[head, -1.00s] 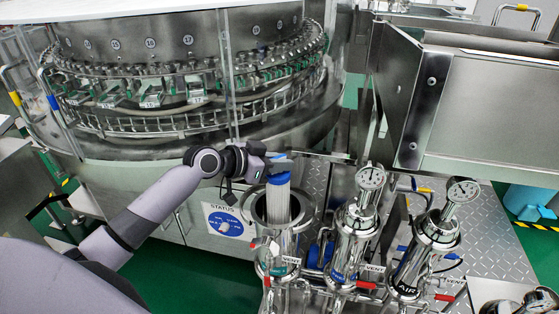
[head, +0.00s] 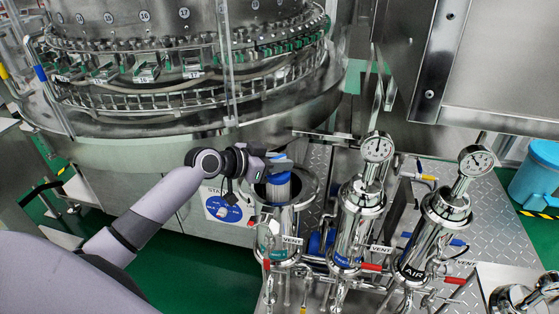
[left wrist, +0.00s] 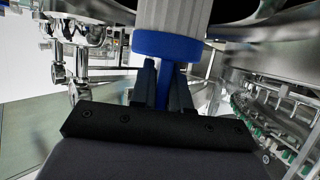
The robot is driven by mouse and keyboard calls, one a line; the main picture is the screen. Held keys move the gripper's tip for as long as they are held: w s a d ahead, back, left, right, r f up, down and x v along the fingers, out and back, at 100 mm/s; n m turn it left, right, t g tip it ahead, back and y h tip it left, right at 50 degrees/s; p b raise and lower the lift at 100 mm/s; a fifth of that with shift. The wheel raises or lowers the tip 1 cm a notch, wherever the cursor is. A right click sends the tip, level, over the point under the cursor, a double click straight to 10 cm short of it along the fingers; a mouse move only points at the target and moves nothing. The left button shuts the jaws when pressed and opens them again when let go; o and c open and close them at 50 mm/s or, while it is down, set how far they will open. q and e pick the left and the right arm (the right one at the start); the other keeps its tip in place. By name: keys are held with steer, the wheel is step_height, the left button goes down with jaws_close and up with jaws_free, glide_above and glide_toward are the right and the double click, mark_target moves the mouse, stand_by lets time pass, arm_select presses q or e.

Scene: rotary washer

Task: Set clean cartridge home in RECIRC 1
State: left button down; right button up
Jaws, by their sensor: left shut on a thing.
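The cartridge has a blue end cap (head: 278,178) and a white ribbed body (head: 279,194). Its body is upright and partly inside the open steel housing (head: 276,225) at the left of three; its lower part is hidden by the wall. My left gripper (head: 276,163) is above the rim, shut on the cartridge's blue end. In the left wrist view my left gripper (left wrist: 164,70) has its fingers on either side of a narrow blue handle (left wrist: 165,88), beyond which the blue cap (left wrist: 168,44) and white body (left wrist: 172,14) show. I cannot read RECIRC 1. My right gripper is not in view.
Two closed housings with gauges (head: 357,220) (head: 440,225) stand close on the right, with red-handled vent valves. The round bottle washer (head: 150,150) stands behind my left arm. A steel cabinet (head: 500,70) is at upper right.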

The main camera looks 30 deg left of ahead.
mark_target(279, 175)
arm_select(q)
steer(key=shift+f+b, duration=1.5)
steer(key=shift+f, duration=0.4)
steer(key=c, duration=1)
jaws_free()
steer(key=shift+p+v, duration=0.35)
steer(key=shift+v, duration=3.25)
steer(key=shift+d, duration=0.1)
